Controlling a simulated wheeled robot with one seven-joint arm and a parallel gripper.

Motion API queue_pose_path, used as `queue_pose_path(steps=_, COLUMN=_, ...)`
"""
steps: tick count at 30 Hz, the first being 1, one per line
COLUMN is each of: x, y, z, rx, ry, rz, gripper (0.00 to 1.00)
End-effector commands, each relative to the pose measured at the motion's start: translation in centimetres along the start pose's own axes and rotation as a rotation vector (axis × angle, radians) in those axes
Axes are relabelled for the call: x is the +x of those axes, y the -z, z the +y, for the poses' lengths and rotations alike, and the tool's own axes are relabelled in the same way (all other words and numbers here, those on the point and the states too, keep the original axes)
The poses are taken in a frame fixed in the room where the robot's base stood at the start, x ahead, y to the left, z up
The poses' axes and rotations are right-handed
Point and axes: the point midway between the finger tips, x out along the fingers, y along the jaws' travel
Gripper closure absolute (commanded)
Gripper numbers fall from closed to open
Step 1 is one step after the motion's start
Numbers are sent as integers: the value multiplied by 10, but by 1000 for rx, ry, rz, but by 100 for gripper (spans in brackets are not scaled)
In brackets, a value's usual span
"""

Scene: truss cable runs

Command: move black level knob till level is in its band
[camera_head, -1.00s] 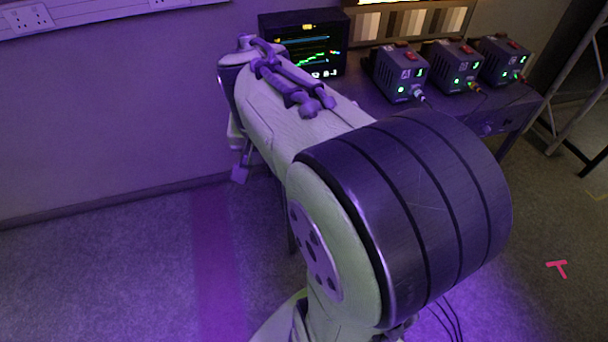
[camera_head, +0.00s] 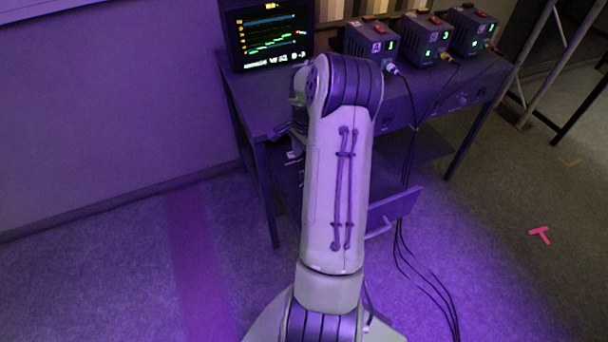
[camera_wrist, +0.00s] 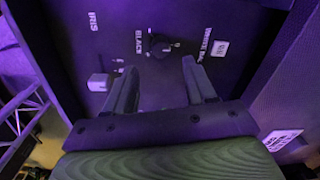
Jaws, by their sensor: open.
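In the wrist view a dark panel carries a small black knob (camera_wrist: 158,44) beside the label "BLACK". My gripper (camera_wrist: 159,66) is open and empty, with its two fingers apart, pointing at the panel on either side below the knob; I see no contact. In the head view the monitor (camera_head: 268,36) shows a rising green trace with coloured horizontal lines and text too small to read surely. My arm hides the gripper and the knob there.
The panel also has a pale square knob (camera_wrist: 99,82) near "IRIS" and a white switch (camera_wrist: 220,48) near "WHITE BAL". A desk (camera_head: 395,100) bears several dark boxes with cables.

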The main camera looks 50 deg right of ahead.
Motion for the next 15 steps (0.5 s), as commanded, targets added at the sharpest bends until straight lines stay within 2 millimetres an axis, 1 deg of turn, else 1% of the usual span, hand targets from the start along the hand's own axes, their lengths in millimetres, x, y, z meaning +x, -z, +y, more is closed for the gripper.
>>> queue_pose_path(steps=1, x=17, y=-1, z=1, rx=-1, ry=-3, rz=-3, gripper=45)
queue_pose_path(steps=3, x=34, y=-1, z=1, rx=-1, ry=-2, rz=-3, gripper=45)
queue_pose_path(steps=6, x=54, y=-1, z=0, rx=-2, ry=-1, rz=-2, gripper=45)
queue_pose_path(steps=10, x=69, y=-1, z=0, rx=-2, ry=0, rz=0, gripper=45)
queue_pose_path(steps=15, x=72, y=-1, z=0, rx=-2, ry=0, rz=1, gripper=45)
